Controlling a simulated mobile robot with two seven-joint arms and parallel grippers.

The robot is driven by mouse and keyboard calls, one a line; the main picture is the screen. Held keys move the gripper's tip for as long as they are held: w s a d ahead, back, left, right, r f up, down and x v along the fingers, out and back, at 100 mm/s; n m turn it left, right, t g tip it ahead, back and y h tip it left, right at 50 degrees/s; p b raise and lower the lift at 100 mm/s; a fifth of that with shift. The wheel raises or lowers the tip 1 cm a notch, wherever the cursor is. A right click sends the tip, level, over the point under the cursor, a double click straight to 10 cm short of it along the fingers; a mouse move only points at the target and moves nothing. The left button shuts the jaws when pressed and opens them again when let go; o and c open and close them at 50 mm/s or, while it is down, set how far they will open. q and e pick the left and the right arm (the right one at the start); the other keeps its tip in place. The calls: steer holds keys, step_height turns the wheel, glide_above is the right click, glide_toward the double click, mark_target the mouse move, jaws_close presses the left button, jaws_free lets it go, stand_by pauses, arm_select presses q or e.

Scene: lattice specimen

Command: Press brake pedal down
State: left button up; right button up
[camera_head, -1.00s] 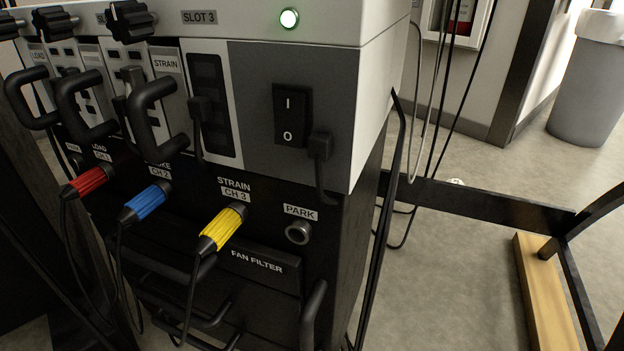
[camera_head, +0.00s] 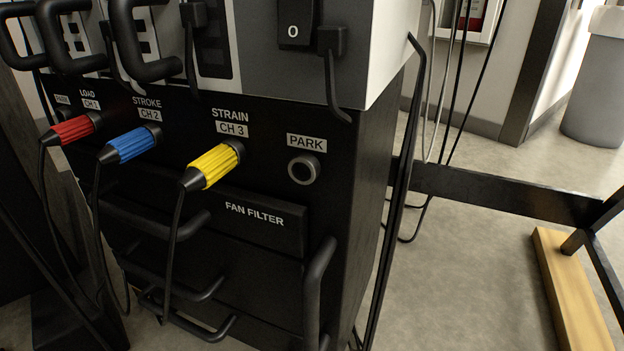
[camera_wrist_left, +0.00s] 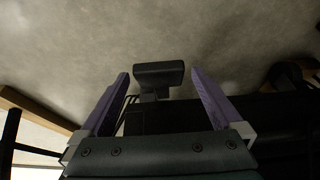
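In the left wrist view, my left gripper (camera_wrist_left: 160,80) has its two purple fingers spread wide apart with nothing held. A black, flat-faced block on a short stem (camera_wrist_left: 158,73), which looks like the brake pedal, shows between the fingertips against the grey floor. I cannot tell how far it is from the fingers, or whether it is up or down. The pedal cannot be made out in the head view. Neither gripper shows in the head view.
The black cabinet carries red (camera_head: 72,130), blue (camera_head: 133,145) and yellow (camera_head: 213,165) cable plugs, a PARK socket (camera_head: 304,169) and a FAN FILTER panel (camera_head: 253,215). Bar handles (camera_head: 314,295) stick out low. A black frame bar (camera_head: 500,192) and wooden beam (camera_head: 572,290) stand at right.

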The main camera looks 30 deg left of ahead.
arm_select(q)
jaws_close()
stand_by(0.6)
